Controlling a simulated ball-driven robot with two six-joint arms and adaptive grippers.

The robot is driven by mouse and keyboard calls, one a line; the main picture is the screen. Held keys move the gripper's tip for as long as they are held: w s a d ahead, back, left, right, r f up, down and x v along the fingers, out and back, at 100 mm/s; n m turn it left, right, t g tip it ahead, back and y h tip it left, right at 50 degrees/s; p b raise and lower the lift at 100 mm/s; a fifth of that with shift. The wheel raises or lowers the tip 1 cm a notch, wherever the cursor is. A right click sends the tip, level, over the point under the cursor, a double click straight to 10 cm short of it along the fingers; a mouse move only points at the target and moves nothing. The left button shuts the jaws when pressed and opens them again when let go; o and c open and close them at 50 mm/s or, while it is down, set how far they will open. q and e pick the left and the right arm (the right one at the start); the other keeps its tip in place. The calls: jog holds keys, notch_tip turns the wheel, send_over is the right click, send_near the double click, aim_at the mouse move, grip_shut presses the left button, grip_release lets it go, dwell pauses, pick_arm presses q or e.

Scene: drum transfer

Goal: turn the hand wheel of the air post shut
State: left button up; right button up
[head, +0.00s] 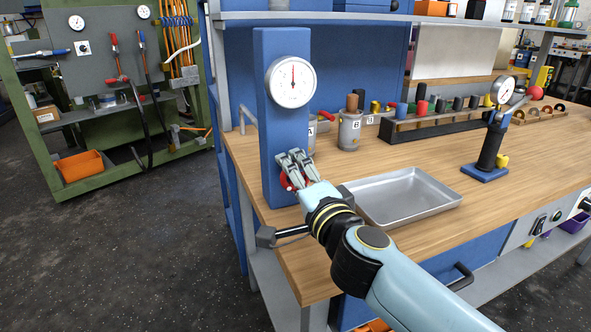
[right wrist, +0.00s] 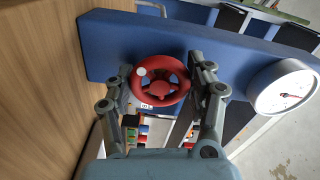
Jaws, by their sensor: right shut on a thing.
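The air post (head: 271,130) is a tall blue upright at the left end of the wooden bench, with a white round gauge (head: 293,82) near its top. Its red hand wheel (right wrist: 158,99) shows in full in the right wrist view, with a white dot on its rim. In the head view the hand wheel (head: 284,181) is mostly hidden behind my right gripper (head: 290,165). In the right wrist view the fingers of my right gripper (right wrist: 160,82) close on opposite sides of the wheel's rim. My left gripper is not in view.
An empty metal tray (head: 448,205) lies on the bench just right of my right arm. A cylinder marked B (head: 349,131) stands behind it. A black pump with a gauge (head: 488,150) stands farther right. A green rack (head: 30,95) stands at the far left.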

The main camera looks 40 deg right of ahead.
jog(key=m, duration=0.2)
jog(key=shift+m, duration=0.4)
jog(key=m, duration=0.3)
jog(key=shift+f+m+p, duration=0.1)
jog(key=shift+m+p, duration=0.2)
jog(key=shift+p, duration=0.1)
jog(key=m, duration=0.3)
jog(key=shift+m, duration=0.3)
jog(key=m, duration=0.3)
jog(key=shift+s+f+m, duration=0.1)
jog(key=shift+m, duration=0.3)
jog(key=m, duration=0.3)
jog(key=shift+m+b, duration=0.3)
jog(key=shift+b, duration=0.1)
jog(key=m, duration=0.3)
jog(key=shift+m+b, duration=0.3)
jog(key=shift+b, duration=0.05)
jog(key=m+b, duration=0.1)
jog(key=m, duration=0.2)
jog(key=shift+f+m, duration=0.1)
jog(key=shift+m, duration=0.2)
jog(key=shift+m+b, duration=0.35)
jog(key=shift+m, duration=1.25)
